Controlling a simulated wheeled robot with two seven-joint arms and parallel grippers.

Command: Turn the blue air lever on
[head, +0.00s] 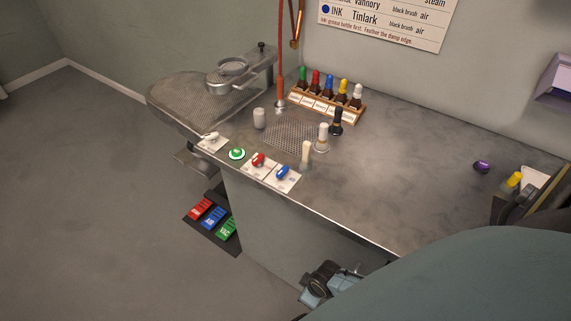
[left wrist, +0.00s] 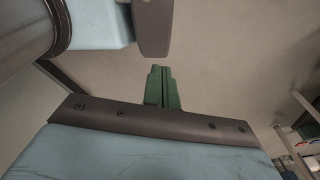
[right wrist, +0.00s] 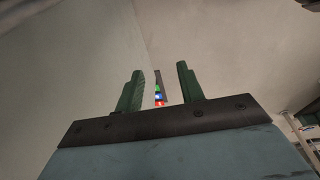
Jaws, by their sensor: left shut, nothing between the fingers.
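The blue lever (head: 282,173) sits on a white plate at the front edge of the grey table, in the head view. A red lever (head: 258,160) is on the plate just left of it. My left gripper (left wrist: 160,69) shows in the left wrist view with its green fingers together and nothing between them. My right gripper (right wrist: 160,70) shows in the right wrist view with its fingers apart and empty. Neither gripper's fingers show in the head view, so I cannot tell their distance from the lever.
A green button (head: 237,154) and a white-handled control (head: 211,138) are left of the levers. A bottle rack (head: 325,105) is at the back. Coloured pedals (head: 212,217) lie below. The table's (head: 400,180) right half is mostly clear.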

